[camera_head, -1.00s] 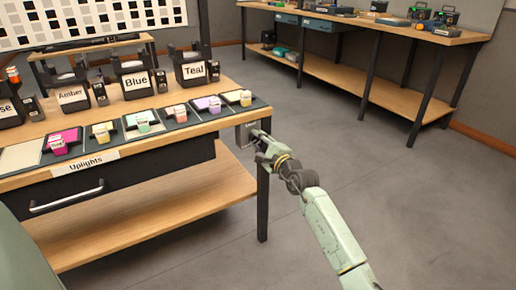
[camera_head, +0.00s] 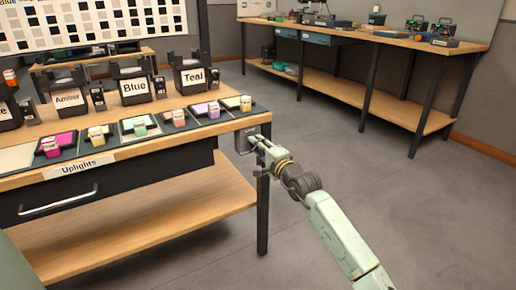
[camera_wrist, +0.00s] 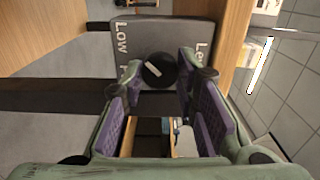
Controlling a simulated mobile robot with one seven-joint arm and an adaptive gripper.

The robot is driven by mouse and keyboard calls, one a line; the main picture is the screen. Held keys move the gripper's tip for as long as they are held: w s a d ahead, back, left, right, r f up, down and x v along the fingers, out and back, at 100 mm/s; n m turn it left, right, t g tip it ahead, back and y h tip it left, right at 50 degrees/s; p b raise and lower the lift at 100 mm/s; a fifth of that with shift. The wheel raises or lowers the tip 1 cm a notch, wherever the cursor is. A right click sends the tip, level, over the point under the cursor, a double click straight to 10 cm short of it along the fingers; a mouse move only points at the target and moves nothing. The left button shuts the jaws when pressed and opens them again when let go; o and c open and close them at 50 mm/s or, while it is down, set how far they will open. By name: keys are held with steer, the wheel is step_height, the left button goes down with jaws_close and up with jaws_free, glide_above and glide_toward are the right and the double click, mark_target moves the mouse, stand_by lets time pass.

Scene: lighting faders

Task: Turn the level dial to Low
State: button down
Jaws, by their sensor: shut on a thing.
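The level dial is a round black knob (camera_wrist: 161,71) with a short white pointer mark, on a grey plate (camera_wrist: 98,52). In the wrist view the word Low stands at the plate's left, and the start of another label shows at its right, partly hidden. The pointer mark lies tilted across the knob. My gripper (camera_wrist: 158,72) has its purple-padded fingers on both sides of the knob, shut on it. In the head view the grey dial box (camera_head: 241,142) is at the right end of the Uplights table, with my gripper (camera_head: 257,144) against it; the knob is hidden there.
A long workbench (camera_head: 400,42) stands at the back right. The floor (camera_head: 340,140) between them is clear.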

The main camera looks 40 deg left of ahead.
steer(key=c, duration=1.3)
jaws_free()
steer(key=v, duration=1.2)
steer(key=shift+s, duration=0.1)
